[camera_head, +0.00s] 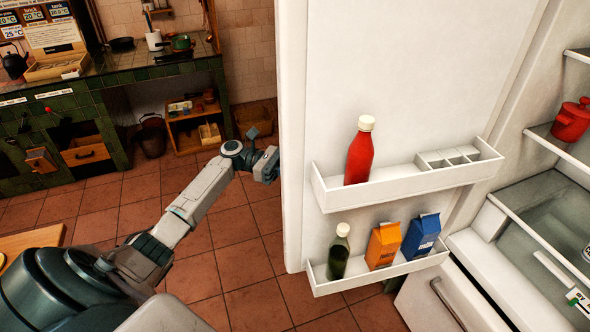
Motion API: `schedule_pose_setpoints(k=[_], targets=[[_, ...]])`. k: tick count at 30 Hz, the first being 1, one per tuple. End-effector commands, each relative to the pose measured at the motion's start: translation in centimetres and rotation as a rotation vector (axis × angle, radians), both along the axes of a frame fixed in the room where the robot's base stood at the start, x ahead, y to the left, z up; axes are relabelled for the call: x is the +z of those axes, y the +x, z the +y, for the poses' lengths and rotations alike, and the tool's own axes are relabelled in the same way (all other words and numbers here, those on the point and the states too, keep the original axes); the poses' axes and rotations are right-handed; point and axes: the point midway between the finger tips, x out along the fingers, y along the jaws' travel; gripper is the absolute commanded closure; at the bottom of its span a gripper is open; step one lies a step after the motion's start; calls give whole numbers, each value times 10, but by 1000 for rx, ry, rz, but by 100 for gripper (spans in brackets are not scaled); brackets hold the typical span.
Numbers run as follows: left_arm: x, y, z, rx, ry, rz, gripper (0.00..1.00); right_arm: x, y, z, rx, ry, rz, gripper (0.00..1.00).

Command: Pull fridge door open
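The fridge door (410,85) stands open, with its white inner face and two door shelves toward me. My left arm reaches in from the left. My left gripper (268,165) is at the free left edge of the door, about mid-height. Its fingertips are at or behind that edge, so I cannot see whether they touch the door or are open or shut. The door's outer face and any handle there are hidden. The fridge interior (560,185) shows at the right. My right gripper is not in view.
The door's upper shelf (400,182) holds a red bottle (359,155). The lower shelf (375,275) holds a dark bottle (338,255), an orange carton (382,245) and a blue carton (421,237). A green-tiled counter (120,90) stands back left. The tiled floor (235,225) between is clear.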

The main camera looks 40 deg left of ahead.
Motion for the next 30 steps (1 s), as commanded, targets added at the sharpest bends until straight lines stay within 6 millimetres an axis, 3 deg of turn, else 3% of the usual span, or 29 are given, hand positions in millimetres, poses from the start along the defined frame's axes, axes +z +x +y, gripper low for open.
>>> schedule_pose_setpoints(k=[15,16,18,26,30], targets=[[-1,1,-1,1,1,1,100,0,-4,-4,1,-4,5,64],[-1,1,-1,1,1,1,78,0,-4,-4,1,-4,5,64],[-1,1,-1,1,1,1,66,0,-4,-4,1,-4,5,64],[-1,0,0,0,1,1,66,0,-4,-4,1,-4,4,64],[-3,-2,9,1,3,2,66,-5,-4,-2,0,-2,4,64]])
